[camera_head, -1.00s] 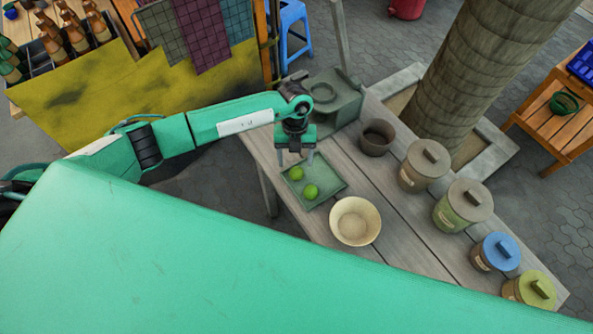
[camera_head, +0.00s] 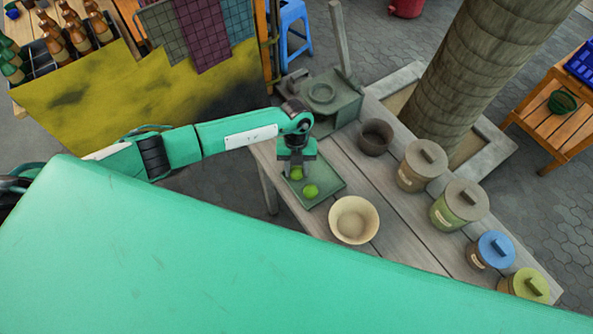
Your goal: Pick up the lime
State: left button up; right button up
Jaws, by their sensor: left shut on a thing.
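Two green limes are at the green tray (camera_head: 327,189) on the wooden table. The far lime (camera_head: 296,174) is between the fingers of my left gripper (camera_head: 296,172), which reaches down from above and is shut on it. The fingers partly hide this lime. I cannot tell whether it still touches the tray. The near lime (camera_head: 311,191) lies free on the tray, just below and right of the gripper. My right gripper is out of view.
A cream bowl (camera_head: 353,220) stands right beside the tray. A dark clay pot (camera_head: 376,137), several lidded jars (camera_head: 422,166) and a green-grey stove-like object (camera_head: 325,98) stand on the table. A tree trunk (camera_head: 475,75) rises behind.

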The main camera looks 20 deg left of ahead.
aim_at(297, 168)
pick_arm(q)
jog(key=shift+r, duration=0.15)
notch_tip(297, 168, up, 20)
jog(key=b, duration=0.5)
jog(key=s+a+n+t, duration=0.2)
jog(key=a+n+t, duration=0.1)
jog(key=n, duration=1.3)
jog(key=s+a+n+t+y, duration=0.1)
jog(key=s+a+n+t, duration=0.2)
jog(key=n, duration=1.3)
jog(key=shift+a+r, duration=0.2)
jog(key=shift+r, duration=0.25)
